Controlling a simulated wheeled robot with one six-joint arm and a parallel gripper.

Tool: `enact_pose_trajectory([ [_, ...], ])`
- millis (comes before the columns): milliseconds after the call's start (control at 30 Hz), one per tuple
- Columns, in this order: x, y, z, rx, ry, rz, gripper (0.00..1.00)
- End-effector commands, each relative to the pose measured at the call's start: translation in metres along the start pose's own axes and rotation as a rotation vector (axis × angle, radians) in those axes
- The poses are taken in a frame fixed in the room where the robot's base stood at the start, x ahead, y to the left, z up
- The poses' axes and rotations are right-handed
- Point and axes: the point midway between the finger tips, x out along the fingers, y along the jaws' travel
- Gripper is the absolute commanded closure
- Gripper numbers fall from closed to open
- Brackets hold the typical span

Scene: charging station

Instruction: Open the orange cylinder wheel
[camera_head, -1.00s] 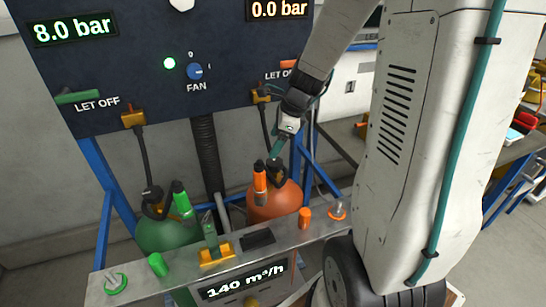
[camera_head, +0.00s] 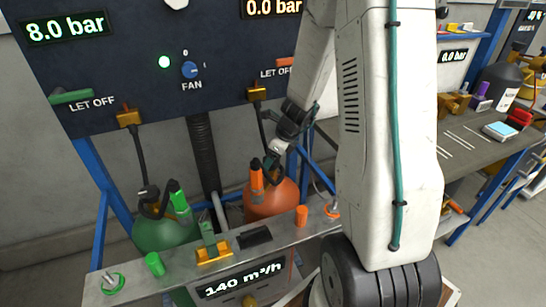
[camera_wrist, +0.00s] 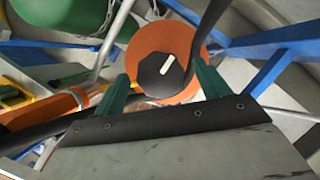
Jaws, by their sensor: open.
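The orange cylinder (camera_head: 283,200) stands behind the metal ledge in the head view. In the wrist view its orange top (camera_wrist: 190,42) surrounds a dark round wheel (camera_wrist: 151,82) with a white mark. My gripper (camera_wrist: 160,72) is open, with one teal finger on each side of the wheel; I cannot tell whether they touch it. In the head view my gripper (camera_head: 276,158) is over the cylinder's top, where the wheel is hard to make out. A black hose passes close by the wheel and the right finger.
A green cylinder (camera_head: 160,236) stands to the left. An orange-and-black nozzle (camera_head: 257,180) stands in front of the orange cylinder. The metal ledge (camera_head: 130,281) carries small pegs and rings. Blue frame bars surround the cylinders; the panel (camera_head: 140,70) reads 8.0 and 0.0 bar.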

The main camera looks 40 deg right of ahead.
Motion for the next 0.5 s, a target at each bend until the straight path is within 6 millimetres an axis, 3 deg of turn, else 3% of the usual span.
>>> enact_pose_trajectory([
  [133,-0.0003,0.0000,0.0002,-0.001,0.000,0.000,0.25],
  [167,-0.0003,0.0001,0.0001,-0.001,0.000,0.000,0.31],
  [300,-0.0004,0.0001,0.0001,-0.001,0.000,0.000,0.70],
  [500,-0.0006,-0.0001,0.0000,-0.005,0.000,0.001,0.70],
])
